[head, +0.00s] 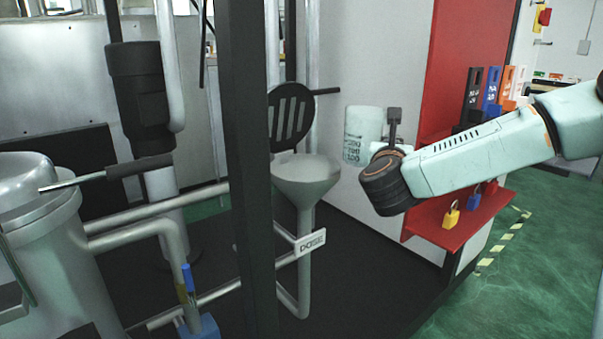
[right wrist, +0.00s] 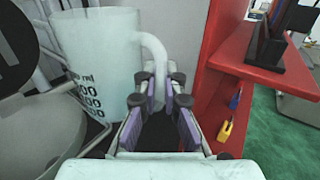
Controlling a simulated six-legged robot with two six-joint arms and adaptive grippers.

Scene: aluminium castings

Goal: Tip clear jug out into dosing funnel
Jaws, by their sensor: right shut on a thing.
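The clear jug (head: 362,135), pale and see-through with dark volume marks, is held about upright in the head view. It stands in the air to the upper right of the dosing funnel (head: 305,180). My right gripper (head: 394,125) is shut on the jug's handle. In the right wrist view the jug (right wrist: 100,60) is left of the fingers (right wrist: 159,92), with its handle between them. The funnel is a grey cone on a pipe, and its slotted black lid (head: 290,118) is raised behind it. Whether the jug holds anything cannot be told. My left gripper is out of view.
A dark upright post (head: 250,170) stands just left of the funnel. A red shelf (head: 460,215) with padlocks and coloured holders is at the right, under my right arm. A grey tank (head: 40,230) and pipes fill the left. Green floor is clear at far right.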

